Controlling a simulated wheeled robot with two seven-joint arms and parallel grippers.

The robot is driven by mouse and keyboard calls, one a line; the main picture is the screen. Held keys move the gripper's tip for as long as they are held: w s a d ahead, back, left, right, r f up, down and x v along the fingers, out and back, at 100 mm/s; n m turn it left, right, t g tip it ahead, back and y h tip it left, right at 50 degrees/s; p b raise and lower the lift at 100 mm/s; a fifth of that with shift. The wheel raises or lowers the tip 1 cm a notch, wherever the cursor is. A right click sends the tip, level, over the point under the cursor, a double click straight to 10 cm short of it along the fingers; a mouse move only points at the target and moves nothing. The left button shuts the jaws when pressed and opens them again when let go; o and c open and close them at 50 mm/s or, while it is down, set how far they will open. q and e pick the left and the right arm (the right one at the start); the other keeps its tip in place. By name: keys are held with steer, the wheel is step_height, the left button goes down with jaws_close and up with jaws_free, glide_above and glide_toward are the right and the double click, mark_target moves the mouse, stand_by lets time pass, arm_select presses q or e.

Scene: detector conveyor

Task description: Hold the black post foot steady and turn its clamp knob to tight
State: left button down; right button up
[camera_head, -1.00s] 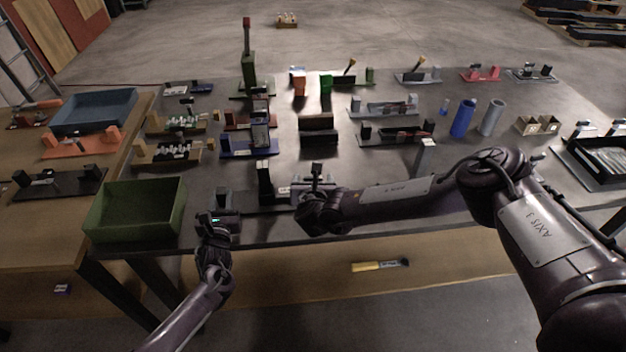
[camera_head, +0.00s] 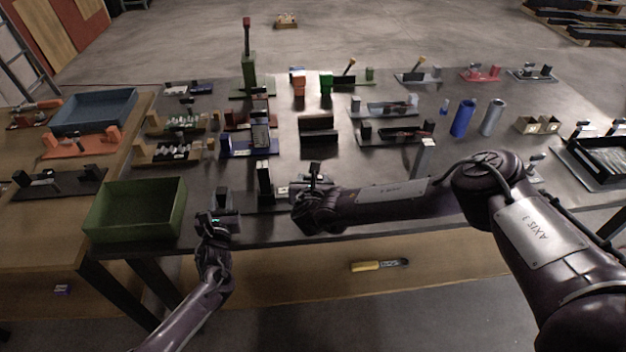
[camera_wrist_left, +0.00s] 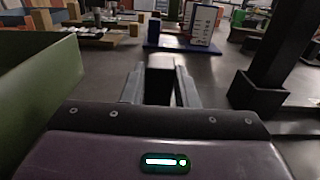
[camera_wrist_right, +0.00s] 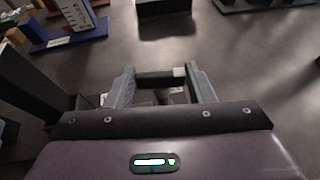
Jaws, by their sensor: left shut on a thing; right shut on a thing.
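The black post foot shows in the head view with its upright post (camera_head: 264,180) between my two grippers. The post also rises at the right of the left wrist view (camera_wrist_left: 282,45) and at the left of the right wrist view (camera_wrist_right: 28,82). My left gripper (camera_head: 222,200) is shut on a black block (camera_wrist_left: 160,72), apparently part of the foot, left of the post. My right gripper (camera_head: 297,188) is shut just right of the post, on what appears to be the clamp knob (camera_wrist_right: 172,95). The fingers largely hide the knob, and its angle cannot be read.
A green bin (camera_head: 135,210) stands close left of my left gripper. A blue-based fixture (camera_head: 248,148) and a black block (camera_head: 318,128) stand behind. Several other fixtures fill the table further back. A yellow-handled tool (camera_head: 378,265) lies below the front edge.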

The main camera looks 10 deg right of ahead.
steer(key=m+g+h, duration=0.1)
steer(key=m+h, duration=0.1)
steer(key=m+g+h, duration=0.1)
steer(key=m+h, duration=0.1)
steer(key=shift+w+a+h, duration=0.2)
steer(key=shift+a+h, duration=0.2)
steer(key=shift+w+r+m+g+h, duration=0.1)
steer(key=shift+w+m+g+h, duration=0.1)
steer(key=shift+m+g+h, duration=1.2)
steer(key=shift+m, duration=0.6)
steer(key=shift+s, duration=0.1)
steer(key=o, duration=1)
steer(key=shift+s+a+r, duration=0.1)
steer(key=shift+s+a, duration=0.25)
steer(key=shift+a, duration=0.15)
steer(key=v, duration=1)
steer(key=shift+s+a+r, duration=0.1)
steer(key=shift+a+r, duration=0.15)
steer(key=shift+a, duration=0.1)
